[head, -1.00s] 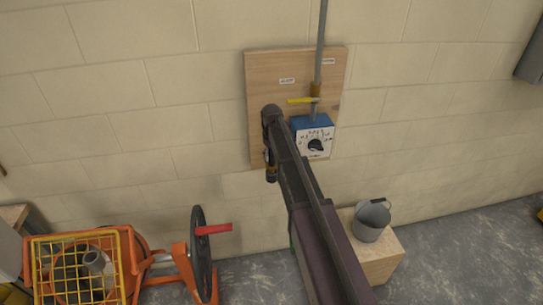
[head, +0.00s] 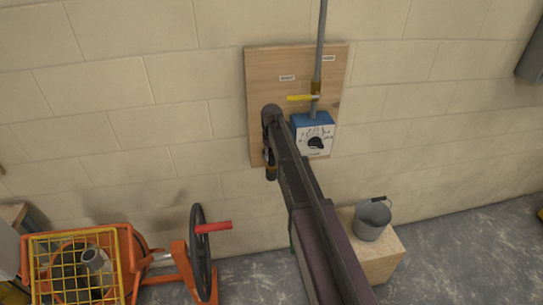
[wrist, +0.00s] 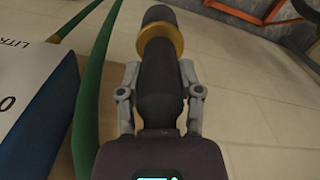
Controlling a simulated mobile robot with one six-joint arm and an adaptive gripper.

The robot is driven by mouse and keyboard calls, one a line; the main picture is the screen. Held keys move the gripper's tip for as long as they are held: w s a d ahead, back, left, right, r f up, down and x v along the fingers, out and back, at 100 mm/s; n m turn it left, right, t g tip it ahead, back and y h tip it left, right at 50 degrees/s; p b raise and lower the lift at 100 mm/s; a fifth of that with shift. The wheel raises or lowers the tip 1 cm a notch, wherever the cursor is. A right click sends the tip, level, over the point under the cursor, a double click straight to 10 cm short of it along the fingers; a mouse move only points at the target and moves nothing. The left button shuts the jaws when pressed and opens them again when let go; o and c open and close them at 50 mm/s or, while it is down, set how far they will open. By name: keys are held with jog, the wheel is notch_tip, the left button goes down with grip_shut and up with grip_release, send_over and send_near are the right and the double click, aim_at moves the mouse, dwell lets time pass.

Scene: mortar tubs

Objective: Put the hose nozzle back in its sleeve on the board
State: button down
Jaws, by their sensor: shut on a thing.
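My gripper (wrist: 158,78) is shut on the hose nozzle (wrist: 159,90), a dark, ribless body with a brass-coloured ring (wrist: 160,45) and a black end beyond it. In the head view the dark end of my arm hangs before the lower left of the wooden board (head: 258,80), so the hold is mostly hidden there. A green hose (wrist: 92,100) runs beside the nozzle on the left in the wrist view. I cannot make out the sleeve; my arm covers part of the board.
The blue dial box (head: 314,135) is just right of my arm, below a grey pipe (head: 320,45) with a yellow lever (head: 300,98). A bucket (head: 372,219) stands on a wooden block (head: 378,260). An orange mixer (head: 130,255) with a handwheel is at lower left.

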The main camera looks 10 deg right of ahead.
jog(key=shift+f+b, duration=0.7)
jog(key=shift+f, duration=0.05)
dwell(0.5)
jog(key=shift+c, duration=0.9)
grip_release()
jog(key=shift+r, duration=0.15)
notch_tip(320, 180, up, 10)
jog(key=p, duration=1)
jog(key=shift+r+p, duration=0.2)
jog(key=shift+p, duration=0.1)
jog(key=s+d+f+b, duration=0.5)
jog(key=s+d, duration=0.5)
jog(key=s, duration=0.1)
jog(key=s+d+f+m+b, duration=0.1)
jog(key=s+d+f+b, duration=0.5)
jog(key=s+d, duration=0.4)
jog(key=shift+s+d+f, duration=0.15)
jog(key=shift+s+f, duration=0.1)
jog(key=shift+s, duration=0.75)
